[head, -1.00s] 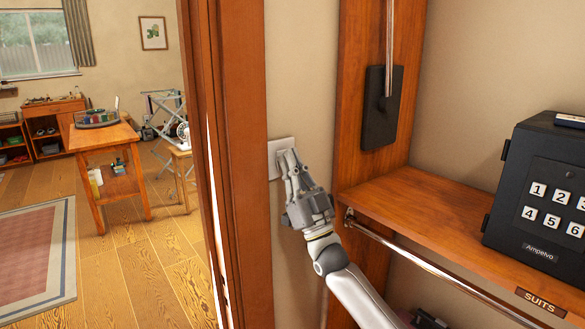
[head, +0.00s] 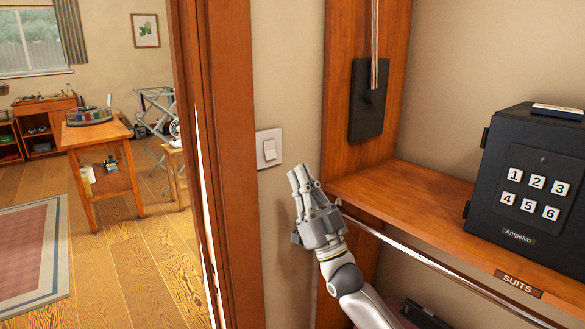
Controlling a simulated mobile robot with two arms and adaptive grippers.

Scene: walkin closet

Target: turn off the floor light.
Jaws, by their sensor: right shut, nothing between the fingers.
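A white light switch (head: 269,149) with a single rocker is on the beige wall strip between the wooden door frame and the closet's upright panel. It is in full view. My right gripper (head: 301,180) is just below and to the right of the switch, apart from it. Its fingers are together, point up and hold nothing. No floor light shows in the head view, and I cannot tell from the rocker whether a light is on. My left gripper is not in view.
A wooden shelf (head: 420,205) carrying a black keypad safe (head: 530,185) juts out right of my gripper, with a metal rail (head: 440,262) below it. The wooden door frame (head: 225,150) stands to the left, with a room and a table (head: 97,136) beyond it.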

